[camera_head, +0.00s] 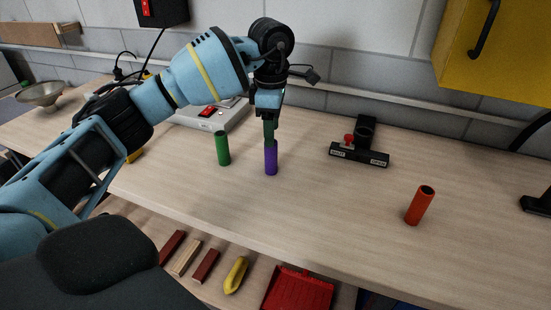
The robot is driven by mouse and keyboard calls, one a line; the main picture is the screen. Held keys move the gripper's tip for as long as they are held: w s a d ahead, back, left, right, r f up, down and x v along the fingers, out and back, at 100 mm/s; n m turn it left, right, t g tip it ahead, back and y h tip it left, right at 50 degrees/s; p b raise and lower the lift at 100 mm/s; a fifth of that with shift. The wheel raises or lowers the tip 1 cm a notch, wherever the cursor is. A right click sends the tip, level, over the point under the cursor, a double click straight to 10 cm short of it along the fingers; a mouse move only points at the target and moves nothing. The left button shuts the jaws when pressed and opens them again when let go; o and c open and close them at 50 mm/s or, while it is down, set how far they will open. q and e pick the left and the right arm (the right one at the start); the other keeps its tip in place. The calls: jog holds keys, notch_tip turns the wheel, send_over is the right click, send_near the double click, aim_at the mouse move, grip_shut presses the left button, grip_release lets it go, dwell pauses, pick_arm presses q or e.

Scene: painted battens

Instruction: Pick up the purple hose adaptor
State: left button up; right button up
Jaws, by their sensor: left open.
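The purple hose adaptor (271,160) is a short upright cylinder on the wooden bench. My left gripper (270,132) points down from above, with its fingers at the adaptor's top end. The fingers overlap the adaptor's upper part in this view; I cannot tell whether they touch it. The left gripper is open. The adaptor's lower part shows clear and it stands on the bench. My right gripper is not in view.
A green cylinder (222,148) stands close to the left of the adaptor. An orange-red cylinder (419,205) stands to the right, and a black fixture with a red knob (359,151) behind. A grey device (212,116) is behind the gripper. The bench front is clear.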

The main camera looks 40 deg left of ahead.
aim_at(271, 150)
pick_arm(q)
jog(key=shift+a+f, duration=0.2)
jog(key=shift+f, duration=3.4)
jog(key=c, duration=1)
jog(key=shift+c, duration=0.2)
jog(key=shift+r, duration=0.1)
jog(key=shift+r, duration=0.8)
jog(key=shift+s+d+r, duration=0.1)
jog(key=shift+s+r, duration=0.05)
jog(key=shift+r, duration=0.3)
jog(key=shift+s+d+r, duration=0.1)
jog(key=shift+r, duration=0.35)
jog(key=s+d+r, duration=0.1)
jog(key=s+d, duration=0.7)
jog(key=s, duration=0.4)
jog(key=shift+s+d+r, duration=0.2)
jog(key=shift+s+d, duration=0.1)
jog(key=shift+s, duration=0.05)
